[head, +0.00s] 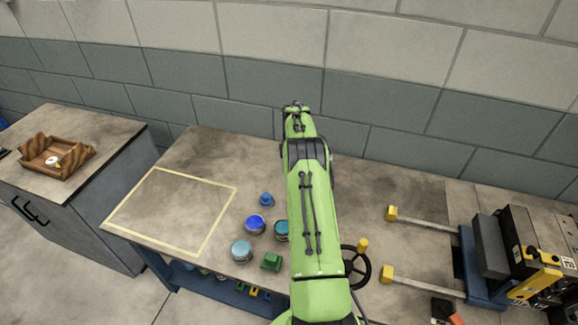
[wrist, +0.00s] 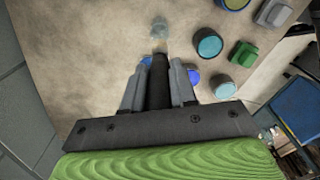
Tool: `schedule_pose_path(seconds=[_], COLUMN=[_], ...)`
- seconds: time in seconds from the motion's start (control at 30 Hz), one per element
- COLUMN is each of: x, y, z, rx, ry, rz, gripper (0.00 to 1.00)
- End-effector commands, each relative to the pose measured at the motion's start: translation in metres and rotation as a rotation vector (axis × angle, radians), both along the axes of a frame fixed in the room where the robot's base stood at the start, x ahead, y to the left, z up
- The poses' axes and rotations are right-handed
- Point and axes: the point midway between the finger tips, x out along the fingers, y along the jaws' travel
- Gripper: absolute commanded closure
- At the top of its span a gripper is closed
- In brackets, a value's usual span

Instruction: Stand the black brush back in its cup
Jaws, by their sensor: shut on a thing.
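My gripper (wrist: 157,78) is shut on the black brush (wrist: 158,88), whose dark handle stands between the two grey fingers in the wrist view. Past the handle's far end is a short tan part, then a pale, see-through greenish shape (wrist: 159,27). I cannot tell whether that shape is the cup or part of the brush. In the head view the end of my arm (head: 296,108) is near the back wall, beyond the bench's small items. The brush is not visible there, and no cup can be clearly made out.
A blue-topped tin (head: 255,223), a pale blue tin (head: 241,250), a teal-topped tin (head: 281,230), a small blue item (head: 266,199) and a green block (head: 271,262) stand left of my arm. A yellow outlined area (head: 170,210) is empty. A wooden tray (head: 35,160) sits far left.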

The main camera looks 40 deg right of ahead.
Motion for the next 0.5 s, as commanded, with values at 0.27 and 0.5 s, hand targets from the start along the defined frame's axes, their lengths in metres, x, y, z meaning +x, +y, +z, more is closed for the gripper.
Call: schedule_pose_path(seconds=[0.27,0.5], x=[0.001,0.000], y=[0.001,0.001], z=[-0.029,-0.051], rx=[0.001,0.001], ry=[-0.001,0.000], rz=[0.000,-0.002], gripper=[1.00,1.00])
